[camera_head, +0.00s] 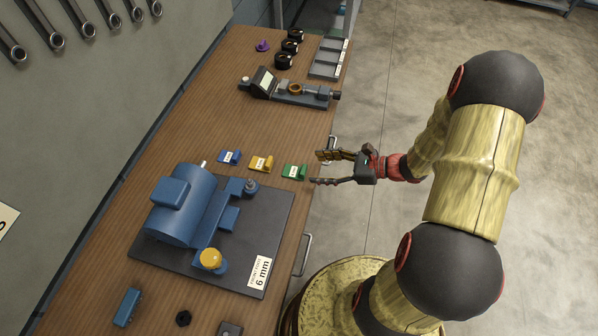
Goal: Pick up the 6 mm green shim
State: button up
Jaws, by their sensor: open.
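The green shim (294,172) lies on the wooden workbench near its right edge, with a small white label on it. It is the rightmost of a row of three labelled shims. My gripper (316,169) is open, its two fingers pointing left at the bench edge, just right of the green shim. The fingers look apart from the shim, though their height above the bench is hard to tell. Nothing is between the fingers. The label's print is too small to read.
A yellow shim (260,163) and a blue shim (230,157) lie left of the green one. A blue motor (183,205) stands on a dark plate (272,225) marked 6 mm, nearer me. A measuring device (300,94) and a grey tray (328,60) are farther back.

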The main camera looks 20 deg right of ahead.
aim_at(303, 169)
jog(key=b+x, duration=0.1)
jog(key=x, duration=0.2)
jog(key=b+x, duration=0.1)
jog(key=x, duration=0.2)
jog(key=shift+w+a+f, duration=0.1)
jog(key=shift+a+f, duration=0.05)
jog(key=shift+f, duration=0.35)
jog(key=shift+c, duration=0.8)
jog(key=c, duration=1.1)
jog(key=shift+o, duration=0.2)
jog(key=shift+r, duration=0.1)
